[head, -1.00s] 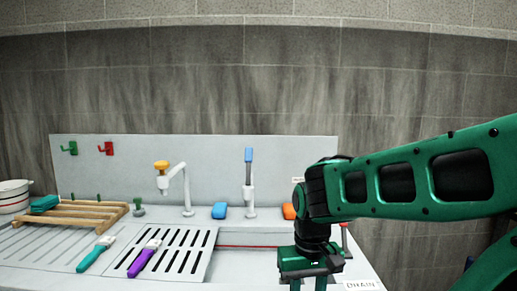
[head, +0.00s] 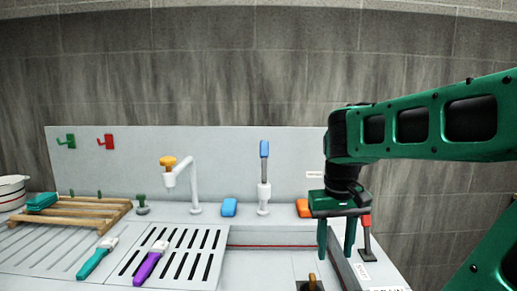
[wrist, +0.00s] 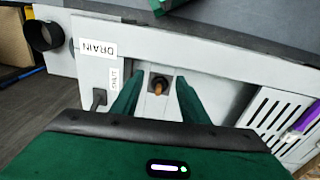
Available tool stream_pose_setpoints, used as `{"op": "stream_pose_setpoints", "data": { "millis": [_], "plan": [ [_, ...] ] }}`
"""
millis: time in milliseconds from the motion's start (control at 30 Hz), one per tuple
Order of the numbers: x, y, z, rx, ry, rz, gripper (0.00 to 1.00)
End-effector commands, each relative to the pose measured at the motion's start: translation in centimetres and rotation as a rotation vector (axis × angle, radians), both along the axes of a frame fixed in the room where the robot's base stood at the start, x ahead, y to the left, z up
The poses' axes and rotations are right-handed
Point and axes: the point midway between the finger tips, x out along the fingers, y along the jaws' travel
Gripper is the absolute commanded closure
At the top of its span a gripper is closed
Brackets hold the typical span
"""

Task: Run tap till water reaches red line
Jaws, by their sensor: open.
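The white tap (head: 195,185) with a yellow-orange knob-like end (head: 168,162) stands at the back of the counter. A white post (head: 263,195) with an upright blue handle (head: 264,149) stands to its right. The red line (head: 270,246) runs along the basin's back wall; I cannot make out any water. My gripper (head: 336,250) points down, open and empty, over the basin's right side. A brown-orange peg (head: 312,283) on a dark square base shows in front of it. In the wrist view the peg (wrist: 158,87) appears between the open fingertips (wrist: 158,79), apparently untouched.

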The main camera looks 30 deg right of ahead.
Motion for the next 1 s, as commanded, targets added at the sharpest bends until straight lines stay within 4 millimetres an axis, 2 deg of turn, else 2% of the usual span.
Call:
{"op": "stream_pose_setpoints", "data": {
  "millis": [33, 100, 200, 300, 433, 600, 800, 1000],
  "plan": [
    [2.4, -1.3, 2.3, -0.023, -0.013, 0.001, 0.59],
    [5.1, -2.8, 5.3, -0.052, -0.025, -0.006, 0.59],
    [9.0, -4.2, 9.5, -0.084, -0.047, -0.014, 0.59],
    [12.8, -4.8, 13.7, -0.112, -0.079, -0.025, 0.59],
    [17.4, -4.0, 18.7, -0.135, -0.134, -0.034, 0.59],
    [22.3, -1.4, 24.2, -0.148, -0.218, -0.037, 0.59],
    [25.4, 1.9, 27.7, -0.145, -0.292, -0.029, 0.59],
    [26.1, 2.8, 28.5, -0.143, -0.314, -0.025, 0.59]
  ]
}}
